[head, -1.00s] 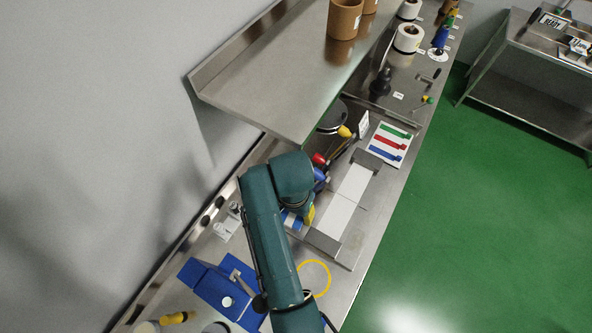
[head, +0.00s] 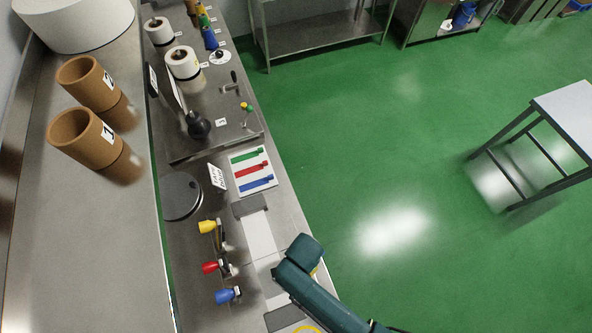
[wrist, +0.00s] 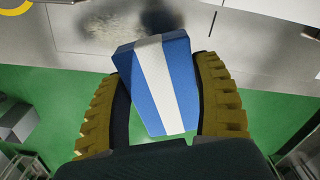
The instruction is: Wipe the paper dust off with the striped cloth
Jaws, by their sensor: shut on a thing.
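The striped cloth (wrist: 156,84), a blue block-like pad with a white stripe, sits between the yellow ridged fingers of my gripper (wrist: 160,100) in the wrist view. The fingers press on both its sides, so my gripper is shut on it. A pale brown speckled patch that looks like the paper dust (wrist: 103,26) lies on the grey surface just beyond the cloth, beside a dark shadow. The cloth appears apart from the surface, over the bench's edge with green floor below. In the head view my arm hides the cloth and most of the gripper.
The bench holds a white strip (head: 259,236), a card with coloured bars (head: 251,170), and yellow (head: 207,226), red (head: 210,267) and blue (head: 224,296) knobbed handles. A shelf with brown pots (head: 88,138) overhangs the left. Open green floor lies right.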

